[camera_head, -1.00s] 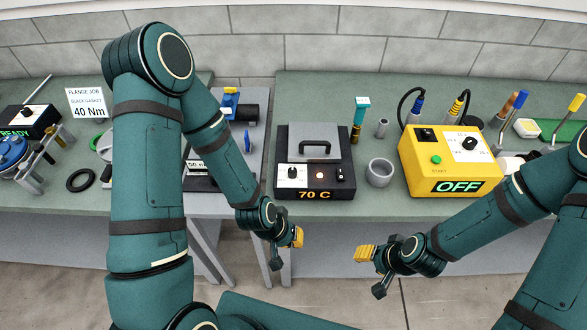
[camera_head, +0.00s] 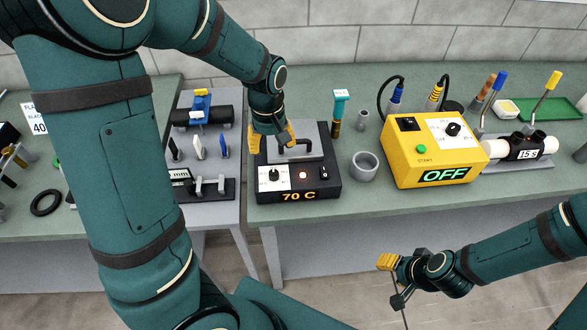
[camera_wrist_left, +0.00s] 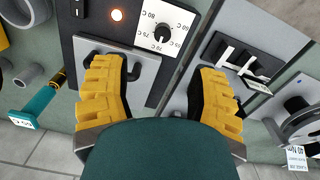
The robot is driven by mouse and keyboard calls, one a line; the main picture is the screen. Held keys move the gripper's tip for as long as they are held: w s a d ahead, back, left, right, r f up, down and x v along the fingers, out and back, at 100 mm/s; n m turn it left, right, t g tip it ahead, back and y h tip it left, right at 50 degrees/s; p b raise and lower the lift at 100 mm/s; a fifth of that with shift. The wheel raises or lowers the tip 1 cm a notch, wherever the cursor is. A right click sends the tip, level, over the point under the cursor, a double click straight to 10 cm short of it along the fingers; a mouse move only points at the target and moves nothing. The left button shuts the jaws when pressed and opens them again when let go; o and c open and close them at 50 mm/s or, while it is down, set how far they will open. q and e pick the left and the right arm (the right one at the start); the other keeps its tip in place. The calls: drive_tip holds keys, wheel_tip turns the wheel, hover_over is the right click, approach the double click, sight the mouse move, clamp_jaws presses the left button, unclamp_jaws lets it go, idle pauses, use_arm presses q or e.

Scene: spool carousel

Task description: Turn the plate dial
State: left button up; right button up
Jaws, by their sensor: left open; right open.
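The plate dial (camera_head: 273,174) is a black knob on a white scale at the front left of a black hot plate (camera_head: 325,190) with a grey top. The plate's display reads 70 C and an orange lamp glows beside the dial. My left gripper (camera_head: 272,140) is open above the left part of the plate, behind the dial, its yellow fingers pointing down. In the left wrist view the dial (camera_wrist_left: 161,35) lies beyond the spread fingertips, with nothing between them but the plate and bench. My right gripper (camera_head: 392,280) is open and empty, in front of the bench.
A grey cup (camera_head: 364,166) and a teal-topped tool (camera_head: 339,110) stand right of the plate. A yellow box (camera_head: 435,155) reading OFF is further right. Left is a black gauge fixture (camera_head: 205,188).

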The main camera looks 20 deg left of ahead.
sight(274, 172)
use_arm(q)
drive_tip(key=f, duration=0.6)
drive_tip(key=f+b, duration=0.1)
drive_tip(key=f, duration=0.5)
drive_tip(key=shift+w+a+f, duration=0.1)
drive_tip(key=shift+a+f, duration=0.1)
drive_tip(key=shift+f, duration=0.1)
drive_tip(key=shift+c, duration=0.4)
clamp_jaws()
